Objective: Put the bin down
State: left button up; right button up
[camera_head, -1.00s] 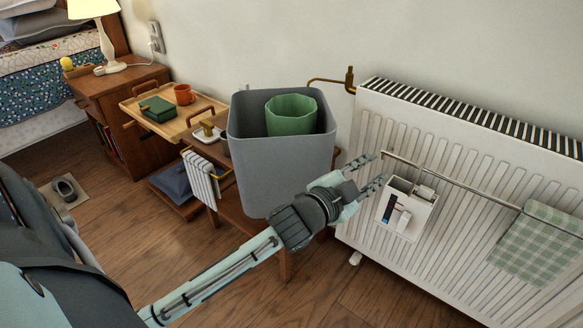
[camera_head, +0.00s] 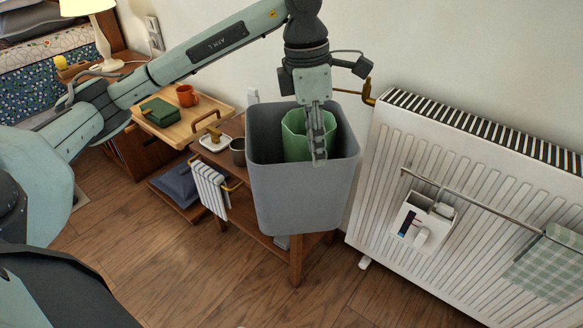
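The green bin's bottom is hidden by the grey wall. My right gripper is out of view.
A white radiator (camera_head: 455,165) stands close on the right, with a rail, a white caddy (camera_head: 421,218) and a checked cloth (camera_head: 547,265). A wooden tray (camera_head: 183,128) with an orange mug (camera_head: 187,95) and a green box (camera_head: 160,112) is at left. Floor is clear in front.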

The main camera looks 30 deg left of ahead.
aim_at(305, 197)
pick_arm(q)
jog(key=shift+y, duration=0.8)
jog(key=f, duration=0.1)
jog(key=a+f, duration=0.2)
jog(key=f, duration=0.1)
jog(key=shift+s+a, duration=0.1)
jog(key=shift+a, duration=0.15)
jog(key=f, duration=0.7)
jog(key=shift+d+f+p, duration=0.1)
jog(key=shift+d+p, duration=0.15)
jog(key=shift+p, duration=0.05)
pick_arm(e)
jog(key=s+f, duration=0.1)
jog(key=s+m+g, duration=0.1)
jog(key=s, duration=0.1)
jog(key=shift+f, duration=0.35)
pick_arm(q)
grip_shut()
jog(key=shift+w, duration=0.2)
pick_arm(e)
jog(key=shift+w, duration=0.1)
